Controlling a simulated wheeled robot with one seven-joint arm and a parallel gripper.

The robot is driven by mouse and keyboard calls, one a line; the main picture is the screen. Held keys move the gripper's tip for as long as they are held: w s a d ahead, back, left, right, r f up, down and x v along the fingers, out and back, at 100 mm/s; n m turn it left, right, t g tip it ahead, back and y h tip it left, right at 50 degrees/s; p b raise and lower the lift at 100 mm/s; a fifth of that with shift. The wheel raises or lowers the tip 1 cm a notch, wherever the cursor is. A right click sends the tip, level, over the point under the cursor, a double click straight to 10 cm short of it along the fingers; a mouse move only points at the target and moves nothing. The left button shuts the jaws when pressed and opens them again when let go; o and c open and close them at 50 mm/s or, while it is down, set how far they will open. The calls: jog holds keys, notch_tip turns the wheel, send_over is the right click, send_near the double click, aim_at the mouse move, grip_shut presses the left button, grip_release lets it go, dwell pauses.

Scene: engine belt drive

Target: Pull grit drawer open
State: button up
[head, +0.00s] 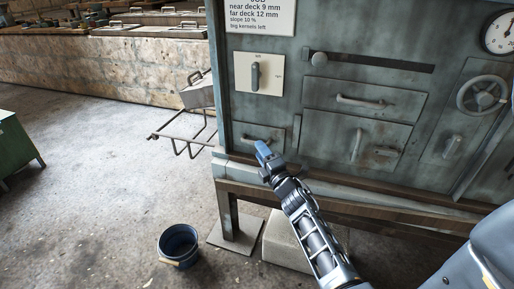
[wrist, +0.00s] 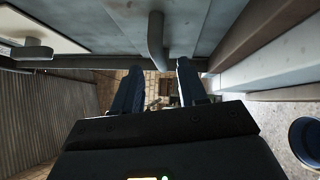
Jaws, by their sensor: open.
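A small drawer front (head: 280,132) with a bar handle (head: 272,141) is at the lower left of the grey-green machine, flush with it. No label on it is readable. My gripper (head: 262,149) is at this handle and partly covers it in the head view. In the wrist view the handle (wrist: 156,38) is a grey bar that comes down between my two dark fingers (wrist: 160,82). The fingers are open, with a gap on each side of the bar. I cannot tell whether either finger touches it.
A wooden beam (head: 340,190) runs below the drawer fronts. A lever plate (head: 244,75) is above the small drawer, and wider handled panels (head: 392,101) are to its right. A wire rack (head: 180,140) juts out left. A blue bucket (head: 180,245) stands on the floor.

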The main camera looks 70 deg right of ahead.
aim_at(264, 128)
jog(key=x, duration=0.3)
jog(key=shift+w+d, duration=0.15)
jog(key=shift+w, duration=0.05)
grip_shut()
dwell(0.5)
